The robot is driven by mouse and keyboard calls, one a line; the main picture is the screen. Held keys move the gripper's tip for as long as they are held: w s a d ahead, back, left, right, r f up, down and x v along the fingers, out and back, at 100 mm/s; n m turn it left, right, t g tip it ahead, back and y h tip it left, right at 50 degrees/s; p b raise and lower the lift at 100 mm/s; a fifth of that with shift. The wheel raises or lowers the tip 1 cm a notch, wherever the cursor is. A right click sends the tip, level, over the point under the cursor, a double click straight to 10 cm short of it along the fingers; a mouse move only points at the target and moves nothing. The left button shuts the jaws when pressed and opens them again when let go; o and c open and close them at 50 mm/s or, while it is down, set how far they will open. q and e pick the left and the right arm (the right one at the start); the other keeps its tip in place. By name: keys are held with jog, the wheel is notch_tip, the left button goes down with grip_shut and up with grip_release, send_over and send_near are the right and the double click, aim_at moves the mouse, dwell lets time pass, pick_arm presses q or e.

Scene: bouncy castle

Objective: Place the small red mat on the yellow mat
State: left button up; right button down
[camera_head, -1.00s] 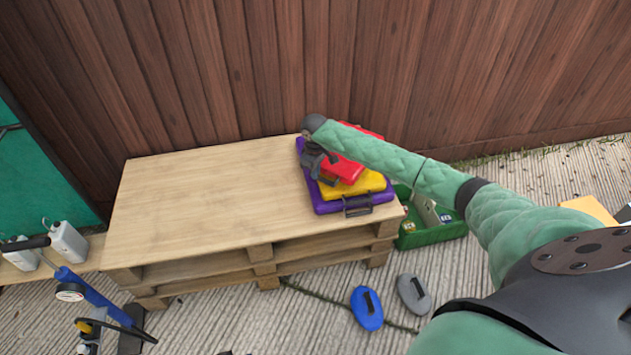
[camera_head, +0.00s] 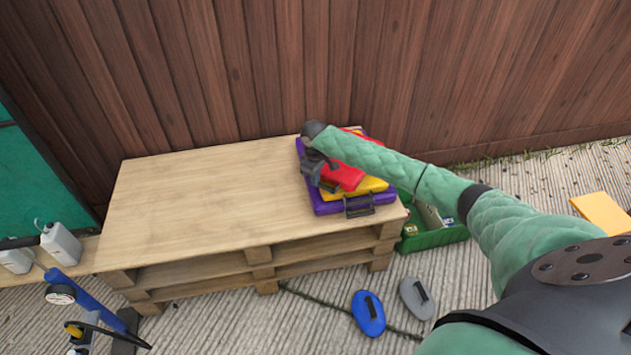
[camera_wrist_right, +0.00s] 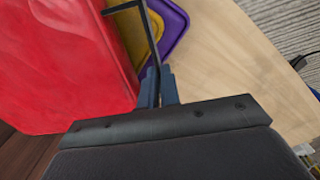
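The small red mat (camera_head: 347,178) lies over the yellow mat (camera_head: 373,186), covering much of it. The yellow mat is on a larger purple mat (camera_head: 336,207) at the right end of the pallet top. My right gripper (camera_head: 318,173) is at the left edge of the red mat. In the right wrist view, its fingers (camera_wrist_right: 158,90) are close together around the dark handle of the red mat (camera_wrist_right: 60,70). A strip of yellow mat (camera_wrist_right: 152,30) and purple mat (camera_wrist_right: 174,28) shows beyond. Whether the red mat touches the yellow one is unclear. My left gripper is not in view.
The wooden pallet stack (camera_head: 200,200) is bare to the left of the mats. A wooden fence (camera_head: 250,70) stands behind. A green crate (camera_head: 433,238) is on the ground at right. Blue (camera_head: 368,313) and grey (camera_head: 416,298) pads lie in front. A blue pump (camera_head: 90,297) stands at left.

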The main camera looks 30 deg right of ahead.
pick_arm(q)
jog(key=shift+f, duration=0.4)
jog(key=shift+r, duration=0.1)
pick_arm(e)
jog(key=shift+f, duration=0.1)
jog(key=c, duration=2)
grip_release()
jog(key=o, duration=0.4)
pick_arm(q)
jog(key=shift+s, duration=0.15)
